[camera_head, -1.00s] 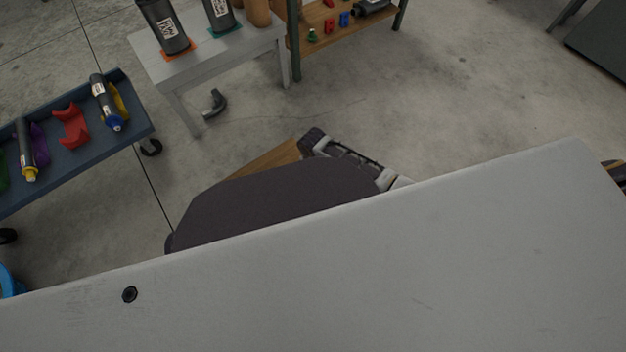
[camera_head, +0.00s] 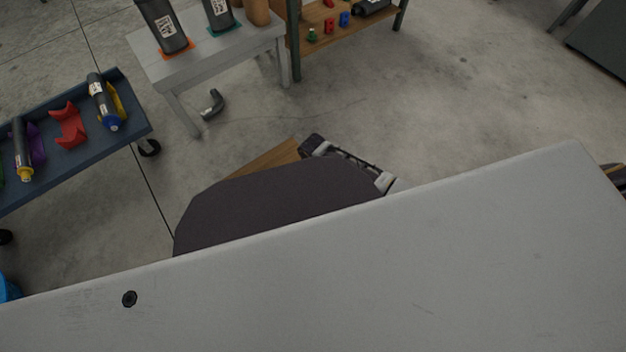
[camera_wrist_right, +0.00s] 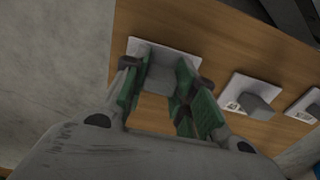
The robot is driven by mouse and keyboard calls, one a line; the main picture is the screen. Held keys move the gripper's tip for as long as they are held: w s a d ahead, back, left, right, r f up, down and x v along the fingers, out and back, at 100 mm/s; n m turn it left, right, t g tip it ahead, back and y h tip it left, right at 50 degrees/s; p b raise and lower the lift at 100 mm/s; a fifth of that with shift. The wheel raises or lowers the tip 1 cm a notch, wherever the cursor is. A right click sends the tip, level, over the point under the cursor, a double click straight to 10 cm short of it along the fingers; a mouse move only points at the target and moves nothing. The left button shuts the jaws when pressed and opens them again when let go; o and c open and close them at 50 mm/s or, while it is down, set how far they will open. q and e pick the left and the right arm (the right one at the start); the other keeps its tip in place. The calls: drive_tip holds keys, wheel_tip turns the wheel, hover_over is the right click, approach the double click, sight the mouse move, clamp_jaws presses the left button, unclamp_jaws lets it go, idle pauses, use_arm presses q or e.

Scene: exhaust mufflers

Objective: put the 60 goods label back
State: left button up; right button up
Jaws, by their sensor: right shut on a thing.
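In the right wrist view my right gripper (camera_wrist_right: 158,97), with green finger pads, is closed on a grey block (camera_wrist_right: 162,77). The block stands on a white plate (camera_wrist_right: 139,47), a label, against a wooden board (camera_wrist_right: 209,42). The face of this label is mostly hidden by the block and fingers, so I cannot read a number on it. Whether the plate touches the board is hard to tell. My left gripper is not in view.
Two similar white labels with grey blocks (camera_wrist_right: 250,98) (camera_wrist_right: 306,104) sit on the board to the right. In the head view, a blue trolley (camera_head: 77,153) holds mufflers at left. A grey table (camera_head: 190,69) stands behind, with a bent pipe (camera_head: 212,103) on the floor.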

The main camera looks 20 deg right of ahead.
drive_tip(key=shift+f, duration=0.1)
idle(0.3)
drive_tip(key=o, duration=0.7)
drive_tip(key=shift+r+p, duration=0.35)
drive_tip(key=shift+r, duration=0.35)
drive_tip(key=shift+r+p, duration=0.4)
drive_tip(key=shift+r, duration=0.35)
use_arm(q)
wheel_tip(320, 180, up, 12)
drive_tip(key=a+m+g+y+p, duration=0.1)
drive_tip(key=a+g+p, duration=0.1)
drive_tip(key=p, duration=0.2)
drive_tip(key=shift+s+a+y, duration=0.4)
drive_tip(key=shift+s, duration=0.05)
use_arm(e)
wheel_tip(320, 180, up, 9)
drive_tip(key=shift+r, duration=0.15)
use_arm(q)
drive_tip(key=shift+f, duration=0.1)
